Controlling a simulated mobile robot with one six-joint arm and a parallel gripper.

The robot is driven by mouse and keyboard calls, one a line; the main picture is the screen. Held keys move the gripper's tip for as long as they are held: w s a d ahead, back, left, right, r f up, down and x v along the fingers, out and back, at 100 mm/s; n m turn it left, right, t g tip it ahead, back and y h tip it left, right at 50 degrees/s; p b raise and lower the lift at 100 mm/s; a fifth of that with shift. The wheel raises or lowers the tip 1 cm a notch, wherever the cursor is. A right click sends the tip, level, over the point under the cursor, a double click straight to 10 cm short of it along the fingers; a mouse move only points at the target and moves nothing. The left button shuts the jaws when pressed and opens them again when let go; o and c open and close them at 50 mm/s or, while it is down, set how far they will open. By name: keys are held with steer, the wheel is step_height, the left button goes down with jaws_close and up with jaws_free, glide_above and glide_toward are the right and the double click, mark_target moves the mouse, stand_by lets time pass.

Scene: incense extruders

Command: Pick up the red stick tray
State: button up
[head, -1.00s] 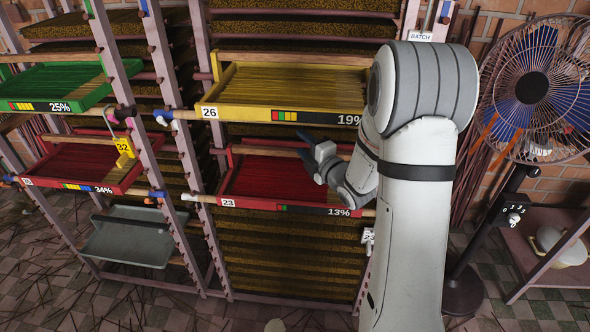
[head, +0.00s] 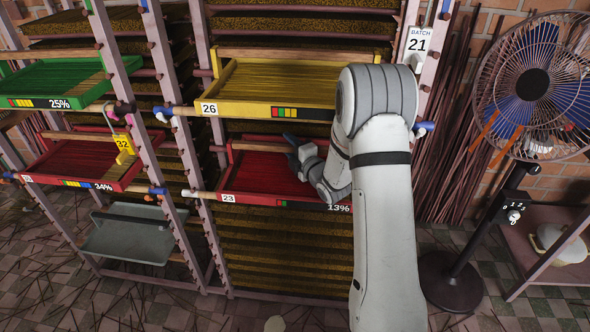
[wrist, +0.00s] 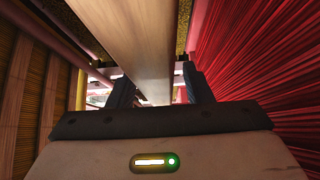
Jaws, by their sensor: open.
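A red stick tray (head: 255,178), marked 23 and 13%, sits in the middle rack, filled with red sticks. My gripper (head: 293,145) is over its right part, near its back edge, and my arm hides the tray's right end. In the wrist view the two dark fingers of my gripper (wrist: 160,90) stand apart, with a pale wooden bar (wrist: 145,50) running between them. Red sticks (wrist: 255,65) lie to the right of the fingers. I cannot tell whether the fingers touch the bar. A second red tray (head: 75,165), marked 34%, sits in the left rack.
A yellow tray (head: 285,83), marked 26, is right above the middle red tray. A green tray (head: 55,78) and a grey tray (head: 130,238) are in the left rack. A fan (head: 535,85) stands at the right. Loose sticks litter the floor.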

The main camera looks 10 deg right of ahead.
steer(key=shift+c, duration=0.4)
jaws_close()
